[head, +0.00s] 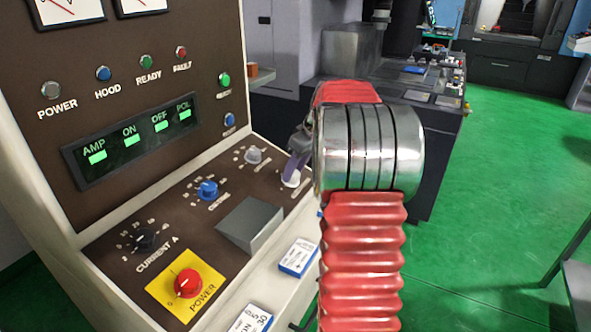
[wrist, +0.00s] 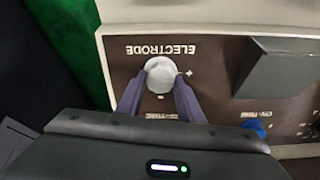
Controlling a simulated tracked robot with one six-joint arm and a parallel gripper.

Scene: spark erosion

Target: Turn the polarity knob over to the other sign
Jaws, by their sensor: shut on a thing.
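The polarity knob (wrist: 160,74) is round and whitish, set in the dark panel under the upside-down word ELECTRODE in the wrist view. A plus mark shows to its right and a short minus-like mark below it. I cannot tell which sign its pointer faces. My gripper (wrist: 160,84) is shut on the knob, with one purple finger on each side. In the head view the knob (head: 291,180) shows low beside my gripper (head: 295,168), at the panel's right end. My red and silver arm hides part of that area.
A grey wedge-shaped block (head: 250,225) stands up from the panel near the knob. A blue knob (head: 208,190), a grey-white knob (head: 253,156), a black knob (head: 145,240) and a red power knob (head: 188,283) share the panel. Green floor (head: 490,220) is open at right.

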